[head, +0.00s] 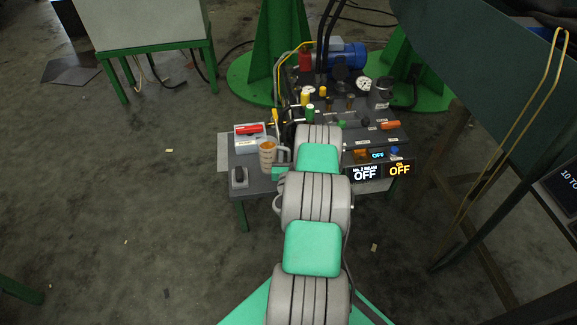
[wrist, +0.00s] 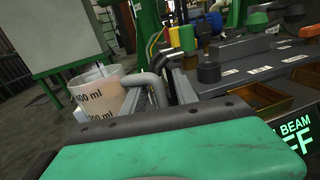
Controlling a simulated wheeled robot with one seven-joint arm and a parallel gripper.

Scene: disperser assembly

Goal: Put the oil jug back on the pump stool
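The oil jug (head: 268,153) is a clear measuring jug with amber liquid in it. In the head view it is upright at the left part of the dark pump stool (head: 262,185); I cannot tell whether its base touches the top. The wrist view shows its marked wall (wrist: 103,92) at the left, with its grey handle running right. My gripper (wrist: 158,92) is at the handle, with its fingers close to either side of it. The fingertips are partly hidden behind my green and black gripper body, so their grip on the handle is unclear.
A white box with a red part (head: 250,134) is behind the jug, and a small grey switch box (head: 239,177) is at the stool's front left. Valves, a blue motor (head: 347,54) and lit OFF displays (head: 365,174) crowd the right.

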